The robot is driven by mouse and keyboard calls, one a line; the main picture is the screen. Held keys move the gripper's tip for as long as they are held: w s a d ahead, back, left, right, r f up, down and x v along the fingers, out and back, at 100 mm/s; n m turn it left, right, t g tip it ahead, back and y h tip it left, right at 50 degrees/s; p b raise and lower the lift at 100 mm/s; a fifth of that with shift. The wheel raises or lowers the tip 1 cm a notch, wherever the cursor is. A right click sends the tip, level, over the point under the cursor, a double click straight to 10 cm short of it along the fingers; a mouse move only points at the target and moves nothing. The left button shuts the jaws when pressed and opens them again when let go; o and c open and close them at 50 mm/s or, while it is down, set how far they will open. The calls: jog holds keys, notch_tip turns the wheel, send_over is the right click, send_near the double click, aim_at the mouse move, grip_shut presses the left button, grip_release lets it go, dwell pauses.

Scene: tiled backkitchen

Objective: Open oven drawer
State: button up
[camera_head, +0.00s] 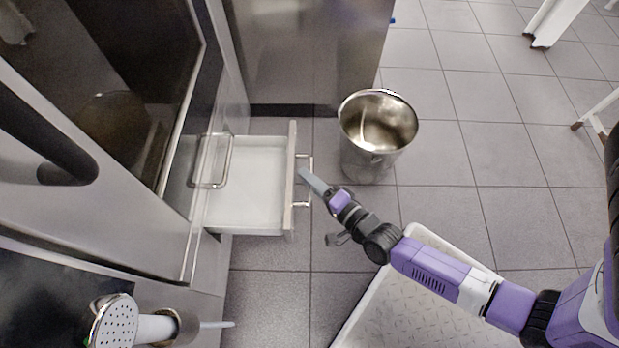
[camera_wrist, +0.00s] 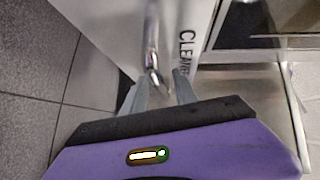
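In the head view a white drawer (camera_head: 250,185) stands well out from the metal unit below the oven, and the part of its inside that shows is empty. Its front panel has a metal bar handle (camera_head: 306,163). My gripper (camera_head: 312,182) is at this handle, in front of the drawer. In the wrist view the handle (camera_wrist: 152,62) runs down between the two grey fingers (camera_wrist: 161,92), which are apart. Whether a finger touches the handle I cannot tell. The drawer front (camera_wrist: 195,35) carries dark lettering, partly cut off.
A metal bin (camera_head: 375,165) stands on the floor just right of the drawer. The oven (camera_head: 215,80) is at left, with a metal handle (camera_head: 222,160) above the drawer. A shower head (camera_head: 115,322) is at bottom left.

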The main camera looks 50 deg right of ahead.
jog(key=p+v, duration=0.2)
jog(key=v, duration=0.5)
jog(key=shift+s, duration=0.4)
jog(key=shift+r, duration=0.1)
dwell(0.4)
jog(key=s+a+r+n+y, duration=0.1)
jog(key=s+a+r+n, duration=0.25)
jog(key=r+n, duration=0.3)
jog(key=s+a+r+n+g+y, duration=0.1)
jog(key=s+a+r+n, duration=0.3)
jog(key=r, duration=0.4)
jog(key=s+a+r+n+y, duration=0.1)
jog(key=s+a+r+n, duration=0.1)
jog(key=s+r+n, duration=0.4)
notch_tip(320, 180, up, 34)
jog(key=w+n+p, duration=0.1)
jog(key=w+p, duration=0.1)
jog(key=p, duration=2.9)
jog(key=shift+a+n+p, duration=0.2)
jog(key=shift+n+p, duration=0.15)
jog(key=shift+s+f, duration=0.1)
